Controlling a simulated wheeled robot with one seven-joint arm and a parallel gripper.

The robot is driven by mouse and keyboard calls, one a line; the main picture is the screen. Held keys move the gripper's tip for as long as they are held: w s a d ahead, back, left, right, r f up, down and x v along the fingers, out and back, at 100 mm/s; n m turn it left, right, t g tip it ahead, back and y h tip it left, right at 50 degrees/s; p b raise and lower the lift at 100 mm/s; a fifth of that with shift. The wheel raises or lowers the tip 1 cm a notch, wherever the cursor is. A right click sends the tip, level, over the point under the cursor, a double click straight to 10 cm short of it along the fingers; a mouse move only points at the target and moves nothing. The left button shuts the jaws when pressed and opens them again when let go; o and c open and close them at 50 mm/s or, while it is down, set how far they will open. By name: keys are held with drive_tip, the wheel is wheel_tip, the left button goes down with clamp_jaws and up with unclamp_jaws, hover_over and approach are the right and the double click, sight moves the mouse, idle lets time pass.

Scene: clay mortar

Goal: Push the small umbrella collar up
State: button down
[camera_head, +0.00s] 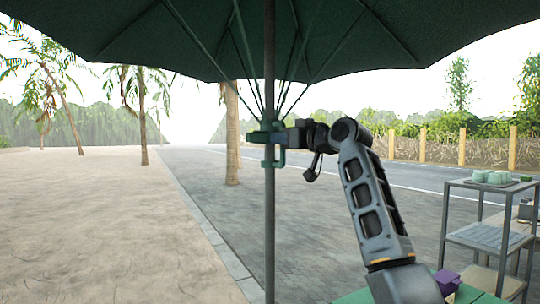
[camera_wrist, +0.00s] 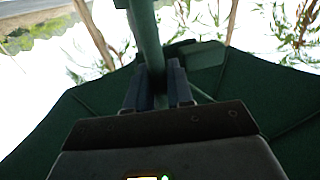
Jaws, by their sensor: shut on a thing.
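The green umbrella collar (camera_head: 268,137) sits around the dark pole (camera_head: 269,220), a little below the canopy, with thin struts rising from it. The dark green canopy (camera_head: 150,35) is spread wide across the top. My gripper (camera_head: 283,136) reaches in from the right at collar height and is shut on the collar. In the wrist view the two dark fingers (camera_wrist: 158,85) close around a green part by the pole (camera_wrist: 146,30). The exact contact is partly hidden by the fingers.
A grey shelf cart (camera_head: 490,235) with green cups (camera_head: 492,177) on top stands at the right. A green surface with a purple block (camera_head: 447,281) lies at the lower right.

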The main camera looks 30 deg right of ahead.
drive_tip(key=shift+r, duration=0.9)
drive_tip(key=shift+f, duration=0.15)
drive_tip(key=c, duration=1.2)
unclamp_jaws()
drive_tip(key=shift+o, duration=0.2)
